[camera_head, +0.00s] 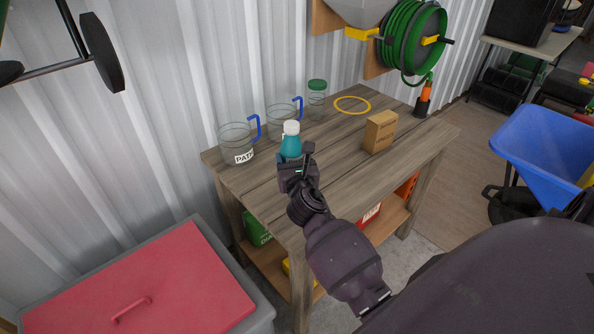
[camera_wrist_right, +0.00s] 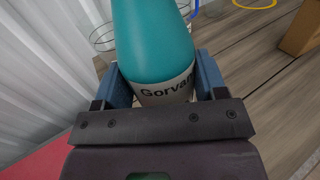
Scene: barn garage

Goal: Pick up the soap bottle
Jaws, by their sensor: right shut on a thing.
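The soap bottle (camera_head: 291,143) is teal with a white cap and stands upright at the wooden table (camera_head: 345,167), near its left part. My right gripper (camera_head: 297,163) is shut on the bottle from the near side. In the right wrist view the teal bottle (camera_wrist_right: 154,40) with a white label reading "Gorva…" sits between the two blue finger pads of the gripper (camera_wrist_right: 165,85). The bottle's base is hidden, so I cannot tell whether it touches the tabletop. My left gripper is not in view.
Two clear pitchers with blue handles (camera_head: 237,143) (camera_head: 283,119) and a green-lidded jar (camera_head: 316,103) stand behind the bottle. A cardboard box (camera_head: 380,132), yellow ring (camera_head: 352,105) and orange-and-black bottle (camera_head: 424,98) are farther right. A red-lidded cooler (camera_head: 140,285) stands left of the table.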

